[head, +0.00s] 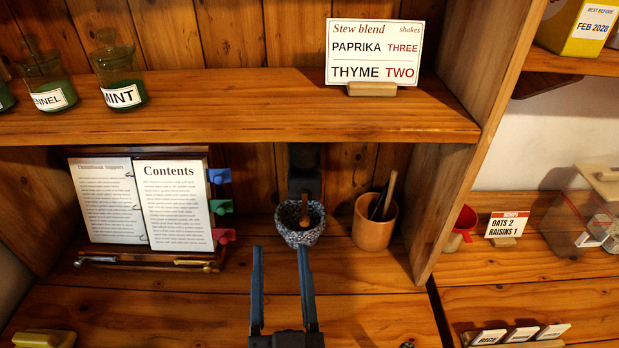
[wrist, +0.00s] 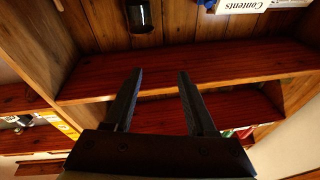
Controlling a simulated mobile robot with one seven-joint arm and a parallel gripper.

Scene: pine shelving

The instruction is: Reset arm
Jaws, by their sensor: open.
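My gripper (head: 280,249) is in the lower middle of the head view, in front of the lower pine shelf. Its two dark fingers point toward the back of the shelf and stand wide apart. Nothing is between them. In the wrist view my gripper (wrist: 160,73) is also open and empty, with both fingers clear of the shelf boards. A speckled bowl (head: 299,234) with a wooden spoon or pestle in it stands beyond the fingertips, apart from them.
An open book (head: 177,205) on a stand is left of the bowl; a terracotta pot (head: 373,222) is right. The upper shelf (head: 230,110) holds labelled jars (head: 118,75) and a stew card (head: 374,52). An upright divider (head: 470,140) stands at right, with a red cup (head: 461,228) beyond it.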

